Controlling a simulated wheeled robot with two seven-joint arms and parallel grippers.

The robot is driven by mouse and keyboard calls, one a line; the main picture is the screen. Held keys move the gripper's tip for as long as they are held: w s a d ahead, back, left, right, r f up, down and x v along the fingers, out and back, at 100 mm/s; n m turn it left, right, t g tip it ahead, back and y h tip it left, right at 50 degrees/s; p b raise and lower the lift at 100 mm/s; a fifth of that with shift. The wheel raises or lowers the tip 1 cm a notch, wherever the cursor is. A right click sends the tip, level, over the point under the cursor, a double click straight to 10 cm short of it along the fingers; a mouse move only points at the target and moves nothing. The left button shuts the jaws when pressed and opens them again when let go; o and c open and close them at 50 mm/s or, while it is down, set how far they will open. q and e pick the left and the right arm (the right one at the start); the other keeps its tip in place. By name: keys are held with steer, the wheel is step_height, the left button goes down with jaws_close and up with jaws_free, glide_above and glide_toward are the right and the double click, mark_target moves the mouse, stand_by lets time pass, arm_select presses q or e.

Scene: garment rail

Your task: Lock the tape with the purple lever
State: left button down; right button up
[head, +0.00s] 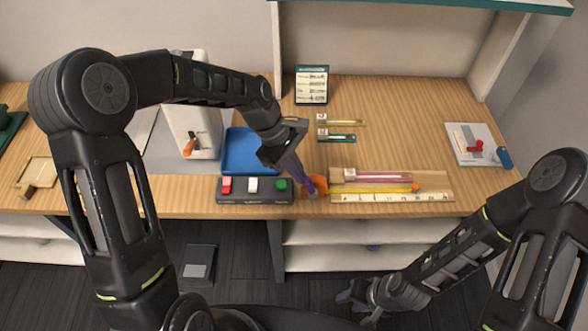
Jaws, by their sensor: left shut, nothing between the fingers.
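A yellow tape (375,190) runs along a pale ruler board (440,196) near the table's front edge, with an orange tip (415,188) at its right end. An orange body (319,183) sits at the tape's left end. My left gripper (308,189) is shut, pointing down at the orange body's left side and partly covering it. Its fingers look purple, so I cannot tell a purple lever apart from them; whether they touch the body is unclear. My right gripper (352,298) is low in front of the table, away from the tape; its finger opening is unclear.
A pink strip (385,176) lies just behind the tape. A dark box with red, white and green buttons (253,197) and a blue tray (240,150) are to the left. A small sign (312,84) stands behind. The table's right middle is clear.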

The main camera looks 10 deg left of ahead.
arm_select(q)
steer(key=d+y, duration=0.1)
steer(key=d+r+y+p, duration=0.1)
steer(key=shift+w+g+y+p, duration=0.2)
steer(key=shift+g+y+p, duration=0.1)
steer(key=shift+y, duration=0.1)
steer(key=shift+w+d+y, duration=0.15)
steer(key=shift+d+y, duration=0.25)
steer(key=shift+y, duration=0.2)
steer(key=shift+d, duration=0.3)
steer(key=shift+r, duration=0.1)
steer(key=shift+r+p, duration=0.5)
steer(key=shift+r, duration=0.25)
